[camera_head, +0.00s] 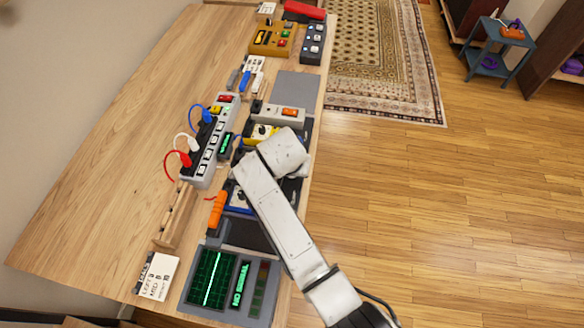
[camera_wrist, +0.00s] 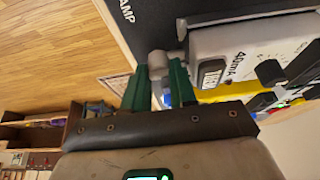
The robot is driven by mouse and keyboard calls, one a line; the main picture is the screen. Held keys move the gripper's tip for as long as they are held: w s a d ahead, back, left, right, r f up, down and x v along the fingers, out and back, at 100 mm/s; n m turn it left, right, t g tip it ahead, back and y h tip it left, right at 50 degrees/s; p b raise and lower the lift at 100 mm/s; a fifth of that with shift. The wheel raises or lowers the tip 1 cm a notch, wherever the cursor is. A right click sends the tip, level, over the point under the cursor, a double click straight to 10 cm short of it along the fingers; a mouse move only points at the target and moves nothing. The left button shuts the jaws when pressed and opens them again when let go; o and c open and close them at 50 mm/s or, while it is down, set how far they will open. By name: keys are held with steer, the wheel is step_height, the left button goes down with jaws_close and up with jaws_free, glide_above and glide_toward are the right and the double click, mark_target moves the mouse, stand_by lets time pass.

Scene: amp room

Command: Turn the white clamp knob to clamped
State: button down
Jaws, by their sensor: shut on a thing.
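My gripper (camera_wrist: 159,75) is shut on the white clamp knob (camera_wrist: 162,60). In the wrist view its two green fingers stand on either side of the small greyish-white knob at the edge of a dark panel (camera_wrist: 135,25), whose printed lettering shows only "AMP". The fingers hide part of the knob, and I cannot tell its turn angle. In the head view my arm reaches over the bench's right side and hides the gripper and knob.
A white meter (camera_wrist: 240,50) marked 40mA sits close right of the fingers in the wrist view. On the wooden bench (camera_head: 110,130) are a power strip with plugs (camera_head: 208,140), an orange-handled tool (camera_head: 217,209) and a green-screen unit (camera_head: 212,278). Floor right of the bench is open.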

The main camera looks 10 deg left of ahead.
stand_by(0.3)
steer(key=c, duration=0.9)
jaws_free()
